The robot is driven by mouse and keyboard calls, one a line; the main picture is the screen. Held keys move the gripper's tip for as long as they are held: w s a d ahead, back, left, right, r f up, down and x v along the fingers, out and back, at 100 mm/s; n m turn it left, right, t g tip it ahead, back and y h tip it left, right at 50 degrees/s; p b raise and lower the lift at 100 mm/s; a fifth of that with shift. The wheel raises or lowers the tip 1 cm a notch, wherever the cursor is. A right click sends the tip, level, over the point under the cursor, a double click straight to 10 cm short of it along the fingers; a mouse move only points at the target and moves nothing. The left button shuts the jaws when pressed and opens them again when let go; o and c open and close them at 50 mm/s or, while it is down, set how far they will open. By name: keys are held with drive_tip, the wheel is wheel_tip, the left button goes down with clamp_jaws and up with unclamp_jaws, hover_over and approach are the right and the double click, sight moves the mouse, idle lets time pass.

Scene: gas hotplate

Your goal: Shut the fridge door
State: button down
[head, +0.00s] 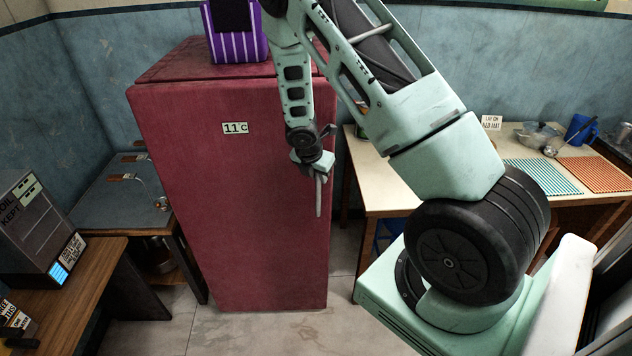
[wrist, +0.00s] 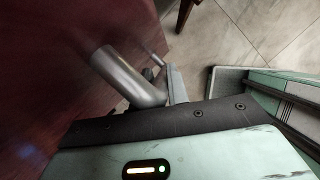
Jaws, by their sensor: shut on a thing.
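The dark red fridge (head: 230,190) stands in the middle of the head view, its broad door front facing me with an "11c" label. The door looks in line with the cabinet or nearly so; I cannot tell whether a narrow gap remains. A grey metal handle (head: 318,197) runs upright near the door's right edge. My gripper (head: 314,172) is at the upper part of this handle, shut on it. In the wrist view, the handle (wrist: 128,78) is a thick bent grey bar against the red door, and my gripper (wrist: 165,80) is around it, fingers partly hidden.
A purple striped container (head: 235,45) stands on the fridge top. A table (head: 385,180) with several utensils and mats is at the right. A dark side table (head: 115,200) stands left, with a wooden desk (head: 90,265) nearer. Bare floor lies before the fridge.

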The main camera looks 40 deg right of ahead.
drive_tip(key=shift+w+d+r, duration=0.15)
drive_tip(key=shift+w+d, duration=0.3)
drive_tip(key=shift+w, duration=0.05)
drive_tip(key=shift+d, duration=0.1)
drive_tip(key=c, duration=1.4)
unclamp_jaws()
drive_tip(key=shift+w+d, duration=0.1)
drive_tip(key=shift+o, duration=0.2)
drive_tip(key=v, duration=1.7)
drive_tip(key=shift+p, duration=0.35)
drive_tip(key=shift+a+r, duration=0.1)
drive_tip(key=shift+a, duration=0.1)
